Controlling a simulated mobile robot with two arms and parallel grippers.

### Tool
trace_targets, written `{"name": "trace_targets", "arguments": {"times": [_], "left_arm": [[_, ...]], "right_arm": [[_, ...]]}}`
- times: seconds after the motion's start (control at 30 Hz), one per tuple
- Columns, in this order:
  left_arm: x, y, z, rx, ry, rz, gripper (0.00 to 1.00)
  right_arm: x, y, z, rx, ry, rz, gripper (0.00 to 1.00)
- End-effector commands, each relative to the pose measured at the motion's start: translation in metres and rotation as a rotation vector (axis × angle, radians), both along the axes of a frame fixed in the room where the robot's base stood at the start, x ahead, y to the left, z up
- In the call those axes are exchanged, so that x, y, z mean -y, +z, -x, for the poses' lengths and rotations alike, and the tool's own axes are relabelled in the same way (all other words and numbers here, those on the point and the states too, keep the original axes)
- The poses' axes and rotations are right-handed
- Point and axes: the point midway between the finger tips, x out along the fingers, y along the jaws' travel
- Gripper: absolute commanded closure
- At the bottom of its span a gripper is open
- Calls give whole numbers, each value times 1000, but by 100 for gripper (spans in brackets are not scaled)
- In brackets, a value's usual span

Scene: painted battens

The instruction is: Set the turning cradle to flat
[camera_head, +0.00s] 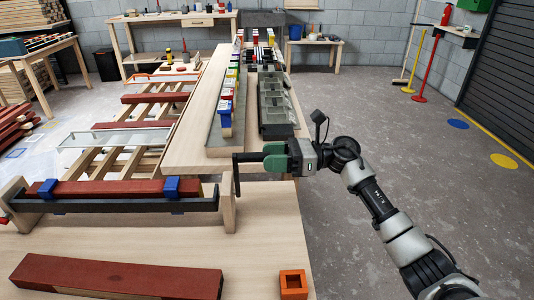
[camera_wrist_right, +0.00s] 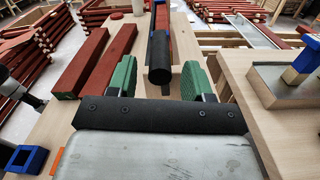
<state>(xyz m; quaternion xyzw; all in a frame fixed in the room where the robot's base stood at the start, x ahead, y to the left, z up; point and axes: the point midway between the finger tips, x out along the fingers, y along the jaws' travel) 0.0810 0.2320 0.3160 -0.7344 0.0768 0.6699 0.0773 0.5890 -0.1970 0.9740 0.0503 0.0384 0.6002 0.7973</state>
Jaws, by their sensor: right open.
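The turning cradle is a dark bar (camera_head: 130,206) between two wooden end posts (camera_head: 228,202). A red batten (camera_head: 110,190) lies along it, held by two blue clamps (camera_head: 172,186). I cannot tell its exact tilt. My right gripper (camera_head: 270,156) is at that handle. In the right wrist view the black round handle (camera_wrist_right: 160,62) shows between the two open green fingers (camera_wrist_right: 160,82), with gaps on both sides. My left gripper is out of view.
Another red batten (camera_head: 115,278) lies on the near bench. An orange square frame (camera_head: 293,284) stands at its right edge. Beyond the cradle, a rack holds more red battens (camera_head: 155,97). A bench with colored blocks (camera_head: 226,102) and grey trays (camera_head: 277,103) extends behind my gripper. The floor on the right is open.

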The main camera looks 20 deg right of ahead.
Motion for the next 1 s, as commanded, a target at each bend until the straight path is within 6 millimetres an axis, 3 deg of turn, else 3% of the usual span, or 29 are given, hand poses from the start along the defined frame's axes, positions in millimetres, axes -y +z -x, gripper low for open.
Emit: {"name": "trace_targets", "arguments": {"times": [0.13,0.43,0.77,1.0], "left_arm": [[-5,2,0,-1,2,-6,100],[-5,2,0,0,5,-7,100],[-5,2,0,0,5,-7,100],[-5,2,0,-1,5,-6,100]], "right_arm": [[-11,1,-3,0,1,0,49],[-12,0,-3,0,0,1,49],[-12,0,-3,0,0,0,100],[-12,0,-3,1,-1,0,100]]}}
